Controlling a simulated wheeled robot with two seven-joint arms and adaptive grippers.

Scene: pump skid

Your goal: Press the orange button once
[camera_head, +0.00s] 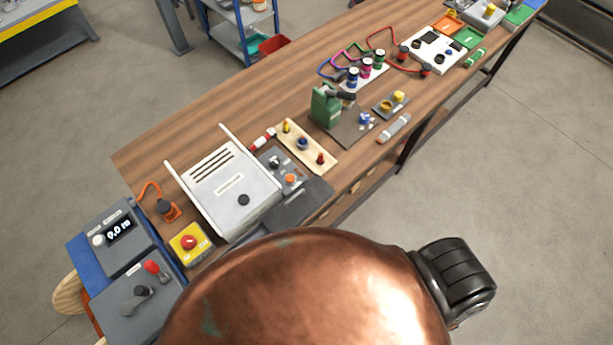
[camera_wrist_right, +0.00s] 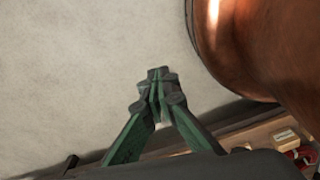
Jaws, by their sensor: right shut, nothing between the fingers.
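The orange button (camera_head: 291,180) sits on a small dark grey panel (camera_head: 271,168) on the wooden bench, beside a white box. A black knob is on the same panel, above the button. My right gripper (camera_wrist_right: 157,88) shows in the right wrist view with its green fingers together and nothing between them. The bare concrete floor is behind it, and the button does not show in that view. My right gripper's fingers do not show in the head view. My left gripper is in neither view.
The white box (camera_head: 222,188) with raised side rails stands left of the panel. A yellow box with a red button (camera_head: 189,243) is nearer. A wooden strip with pegs (camera_head: 307,147) and a green block (camera_head: 325,107) stand beyond. Floor right of the bench is clear.

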